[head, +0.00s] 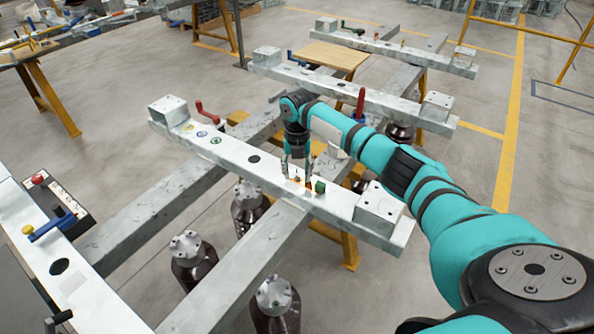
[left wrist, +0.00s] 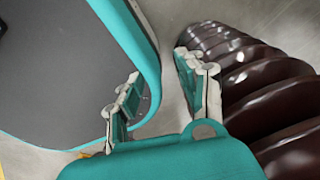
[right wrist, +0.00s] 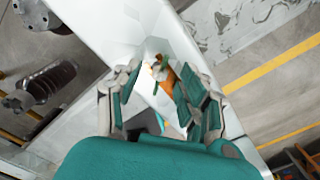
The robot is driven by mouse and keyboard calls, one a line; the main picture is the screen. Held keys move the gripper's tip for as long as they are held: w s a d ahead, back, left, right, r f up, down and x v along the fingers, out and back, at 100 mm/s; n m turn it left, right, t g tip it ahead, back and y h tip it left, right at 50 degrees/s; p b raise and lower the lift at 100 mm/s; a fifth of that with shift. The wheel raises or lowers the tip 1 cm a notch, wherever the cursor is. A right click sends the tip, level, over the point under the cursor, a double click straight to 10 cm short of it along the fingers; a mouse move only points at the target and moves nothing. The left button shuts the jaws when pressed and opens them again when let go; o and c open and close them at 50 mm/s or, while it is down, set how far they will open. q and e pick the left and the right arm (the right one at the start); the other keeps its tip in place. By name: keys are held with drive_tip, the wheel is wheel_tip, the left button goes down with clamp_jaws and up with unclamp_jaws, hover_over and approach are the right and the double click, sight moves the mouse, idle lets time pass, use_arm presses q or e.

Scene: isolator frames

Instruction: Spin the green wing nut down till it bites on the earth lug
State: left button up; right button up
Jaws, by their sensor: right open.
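My right gripper (head: 298,176) points down over the white-grey beam in the head view, its fingers apart. In the right wrist view my right gripper (right wrist: 160,100) is open, with a small green piece that looks like the wing nut (right wrist: 158,88) seen between and beyond its fingers. An orange piece (right wrist: 168,82) lies beside it on the beam. I cannot tell the earth lug apart there. In the head view a small green block (head: 319,187) stands on the beam just right of the fingers. My left gripper (left wrist: 160,100) is open and empty in the left wrist view.
The beam (head: 235,158) carries a grey end block (head: 379,205) right of the gripper and a red-handled crank (head: 205,112) behind it. Brown ribbed insulators (head: 248,205) stand below. In the left wrist view a brown insulator (left wrist: 265,90) is close to the left gripper's right finger.

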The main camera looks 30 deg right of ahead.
clamp_jaws()
